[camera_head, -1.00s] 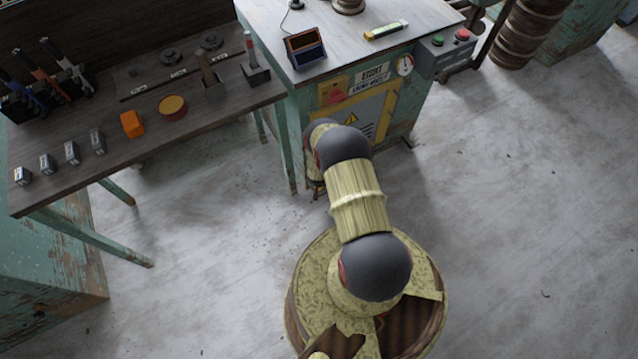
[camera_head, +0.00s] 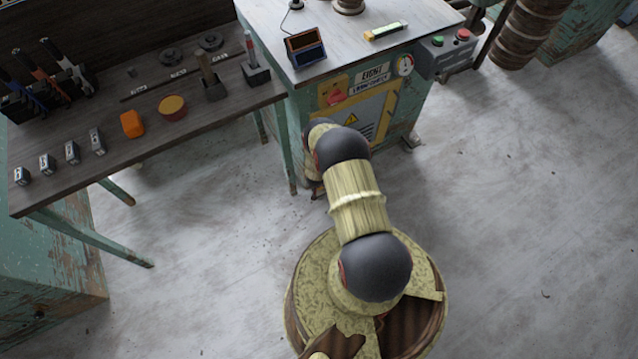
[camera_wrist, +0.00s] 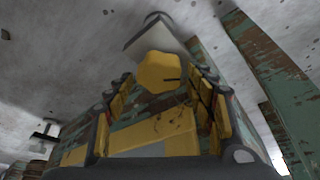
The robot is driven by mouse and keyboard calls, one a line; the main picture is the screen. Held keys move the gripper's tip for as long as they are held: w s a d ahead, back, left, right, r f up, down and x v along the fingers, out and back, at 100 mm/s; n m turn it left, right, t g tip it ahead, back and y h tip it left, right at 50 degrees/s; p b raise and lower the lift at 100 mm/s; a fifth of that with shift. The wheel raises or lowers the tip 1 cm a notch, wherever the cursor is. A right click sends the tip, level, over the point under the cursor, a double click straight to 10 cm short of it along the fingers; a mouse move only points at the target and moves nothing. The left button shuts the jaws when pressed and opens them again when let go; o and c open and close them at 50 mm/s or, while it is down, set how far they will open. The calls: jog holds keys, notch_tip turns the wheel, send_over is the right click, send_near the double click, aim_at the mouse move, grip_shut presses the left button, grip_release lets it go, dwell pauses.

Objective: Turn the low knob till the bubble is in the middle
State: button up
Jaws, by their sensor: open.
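A yellow, many-sided knob (camera_wrist: 158,72) with a dark mark on its face is in the middle of the wrist view, in front of a pale grey piece. My gripper (camera_wrist: 157,88) is open, its yellow-padded fingers to the left and right of the knob. I cannot tell whether the pads touch it. A yellow level (camera_head: 386,31) with a pale green vial lies on the worktop of the green machine (camera_head: 418,93). Its bubble is too small to make out. In the head view my arm hides the gripper and the knob.
Worn green-painted metal (camera_wrist: 252,50) stands close to the right of my gripper in the wrist view. A dark bench (camera_head: 150,150) with tools and small blocks is at the left. A small dark-framed box (camera_head: 305,48) stands on the worktop. The concrete floor at the right is clear.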

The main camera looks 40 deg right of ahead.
dwell(0.3)
jog(key=v, duration=1.2)
dwell(0.3)
